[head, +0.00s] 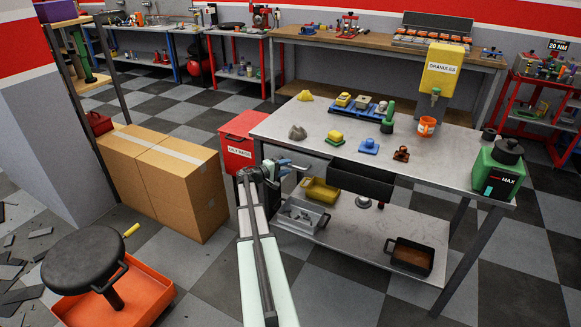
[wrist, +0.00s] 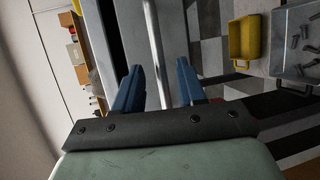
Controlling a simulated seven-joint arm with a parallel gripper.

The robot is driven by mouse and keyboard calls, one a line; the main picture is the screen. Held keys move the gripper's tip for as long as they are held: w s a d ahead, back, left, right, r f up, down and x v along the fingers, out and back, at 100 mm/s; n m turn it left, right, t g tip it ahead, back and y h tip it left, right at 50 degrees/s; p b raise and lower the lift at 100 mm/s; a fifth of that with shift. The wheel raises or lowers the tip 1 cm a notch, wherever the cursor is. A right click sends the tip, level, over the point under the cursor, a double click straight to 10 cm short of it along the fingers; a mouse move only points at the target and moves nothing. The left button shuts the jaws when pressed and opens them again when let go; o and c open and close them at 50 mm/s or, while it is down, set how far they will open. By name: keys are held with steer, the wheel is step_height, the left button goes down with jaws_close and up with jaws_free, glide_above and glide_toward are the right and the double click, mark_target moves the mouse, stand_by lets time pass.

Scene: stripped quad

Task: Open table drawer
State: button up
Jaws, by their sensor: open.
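The table (head: 455,168) has a pale top and a drawer band under its front edge. My gripper (head: 283,168) is at the front left of the table, just below the top. In the wrist view my gripper (wrist: 156,82) has two blue fingers, apart. A thin light bar, seemingly the drawer handle (wrist: 153,45), runs between the fingers without clear contact on either side. In the head view my gripper hides part of the left drawer front. A dark box-like drawer (head: 360,181) shows under the top farther right.
A red cabinet (head: 238,150) and cardboard boxes (head: 180,185) stand to the left. The floor in front of the table is mostly free.

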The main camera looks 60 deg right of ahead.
mark_target(291, 165)
steer(key=shift+x, duration=1.6)
jaws_close()
